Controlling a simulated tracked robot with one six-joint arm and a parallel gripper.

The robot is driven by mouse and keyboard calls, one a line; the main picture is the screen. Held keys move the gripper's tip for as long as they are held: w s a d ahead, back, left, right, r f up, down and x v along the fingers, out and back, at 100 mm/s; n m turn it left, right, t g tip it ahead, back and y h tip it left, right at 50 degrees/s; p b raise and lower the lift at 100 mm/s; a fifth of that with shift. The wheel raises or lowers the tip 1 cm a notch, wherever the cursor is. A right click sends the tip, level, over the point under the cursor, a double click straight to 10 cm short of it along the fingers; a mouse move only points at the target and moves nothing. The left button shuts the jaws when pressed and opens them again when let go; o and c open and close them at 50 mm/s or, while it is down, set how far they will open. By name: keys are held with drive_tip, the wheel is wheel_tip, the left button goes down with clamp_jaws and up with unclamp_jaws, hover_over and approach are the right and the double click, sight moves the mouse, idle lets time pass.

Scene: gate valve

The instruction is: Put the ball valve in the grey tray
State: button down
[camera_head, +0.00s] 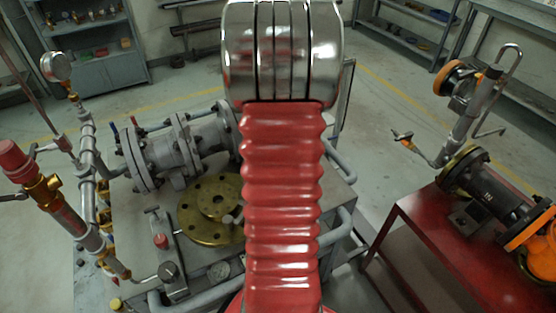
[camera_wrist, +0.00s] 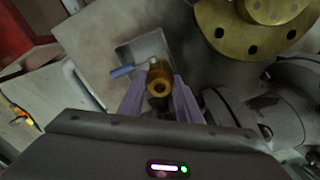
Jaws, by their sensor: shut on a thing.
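The ball valve (camera_wrist: 160,78) has a brass body with an open round end and a blue lever pointing left in the wrist view. My gripper (camera_wrist: 157,90) is shut on it, with one purple finger on each side of the brass body. The grey tray (camera_wrist: 125,53) is a shallow square on the bench behind the valve. The valve overlaps the tray in this view; its height above the tray is hard to tell. In the head view my red arm fills the middle, and my gripper, the valve and the tray are hidden.
A brass flange (camera_head: 210,208) sits on the grey bench, also seen at the top right of the wrist view (camera_wrist: 254,36). Grey flanged piping (camera_head: 165,155) stands behind it. Pipes with a gauge (camera_head: 56,66) rise on the left. A red table (camera_head: 440,235) with a pipe assembly stands right.

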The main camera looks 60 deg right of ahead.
drive_tip(key=shift+f, duration=0.15)
drive_tip(key=shift+f, duration=1.85)
drive_tip(key=c, duration=1.3)
unclamp_jaws()
drive_tip(key=shift+f, duration=0.15)
wheel_tip(320, 180, up, 12)
drive_tip(key=shift+r, duration=0.15)
